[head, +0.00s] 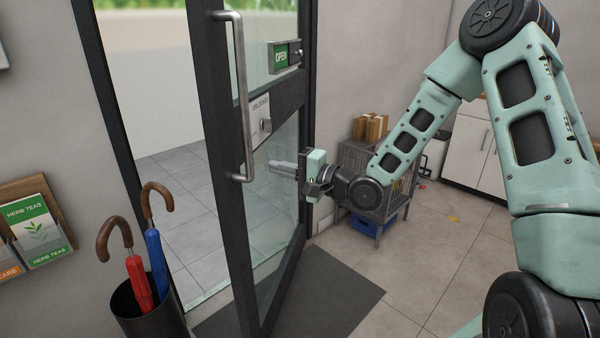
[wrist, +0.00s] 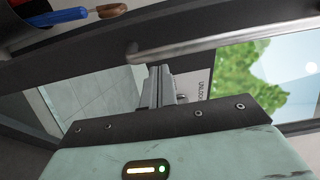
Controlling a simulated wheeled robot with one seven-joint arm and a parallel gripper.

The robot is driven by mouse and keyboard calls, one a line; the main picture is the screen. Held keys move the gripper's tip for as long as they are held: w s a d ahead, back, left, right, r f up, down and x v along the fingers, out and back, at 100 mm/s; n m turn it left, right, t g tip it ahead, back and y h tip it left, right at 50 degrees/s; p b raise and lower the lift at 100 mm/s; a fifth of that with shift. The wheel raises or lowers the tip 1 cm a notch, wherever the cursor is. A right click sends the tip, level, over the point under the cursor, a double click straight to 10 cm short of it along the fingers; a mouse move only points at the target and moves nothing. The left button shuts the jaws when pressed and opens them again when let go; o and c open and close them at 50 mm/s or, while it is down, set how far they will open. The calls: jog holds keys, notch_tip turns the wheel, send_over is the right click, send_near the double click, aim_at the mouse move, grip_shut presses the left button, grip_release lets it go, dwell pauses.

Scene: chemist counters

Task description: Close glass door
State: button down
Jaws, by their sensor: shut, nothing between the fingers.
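The glass door (head: 241,215) has a dark frame and stands open, swung into the room, with its handle edge nearer the camera. A metal bar handle (head: 242,95) runs along that edge; it crosses the top of the wrist view (wrist: 195,40). A lock plate reading "unlocked" (head: 259,112) and a green "OPEN" sign (head: 281,57) are on the door. My gripper (head: 272,165) is shut and empty, pointing at the door's room-side face, below the lock plate. Its closed fingers show in the wrist view (wrist: 157,75). I cannot tell whether they touch the door.
A dark mat (head: 335,290) lies under and right of the door. An umbrella stand (head: 150,315) with red and blue umbrellas is by the left door post. A wire cage stand (head: 395,205) with a blue crate is behind my gripper. Open tiled floor lies right of the mat.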

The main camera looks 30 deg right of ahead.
aim_at(252, 161)
jog(key=x, duration=0.4)
jog(key=shift+w+a, duration=0.2)
jog(key=shift+w, duration=0.05)
jog(key=shift+w+a, duration=0.1)
jog(key=shift+a, duration=0.05)
